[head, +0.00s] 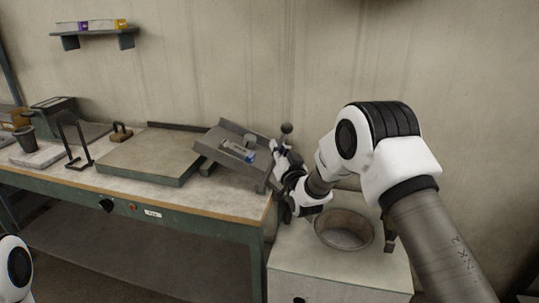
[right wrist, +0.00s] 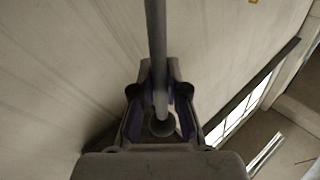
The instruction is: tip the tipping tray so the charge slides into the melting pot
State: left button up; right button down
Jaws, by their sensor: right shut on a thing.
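The tipping tray (head: 216,151) is a grey, walled tray at the right end of the workbench. It looks tilted, with its right end lower. The charge, small pieces including a grey one and a blue-and-white one (head: 249,156), lies inside it. A lever with a round dark knob (head: 287,128) stands at the tray's right side. My right gripper (head: 279,152) is shut on the lever's rod; the right wrist view shows the grey rod (right wrist: 156,45) between the fingers (right wrist: 160,97). The melting pot (head: 343,228), a round brown-rimmed bowl, sits lower right of the tray and looks empty. My left gripper is out of view.
The workbench (head: 120,196) holds a flat grey plate (head: 140,155), a black bent-rod stand (head: 73,145), a small weight (head: 121,132) and a dark cup (head: 25,139). The pot sits in a pale cabinet (head: 335,265). A wall shelf (head: 95,33) is at upper left.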

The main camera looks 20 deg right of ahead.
jog(key=s+d+f+m+t+h+b, duration=0.1)
jog(key=s+d+f+m+h+b, duration=0.1)
jog(key=b, duration=0.5)
jog(key=shift+s+d+f+m+t+b, duration=0.4)
jog(key=shift+s+d+f+m, duration=0.3)
jog(key=shift+d+m, duration=0.65)
jog(key=shift+w+f, duration=0.1)
jog(key=shift+f, duration=0.05)
jog(key=c, duration=1.3)
grip_release()
jog(key=shift+o, duration=0.6)
jog(key=shift+d, duration=0.1)
jog(key=v, duration=1.2)
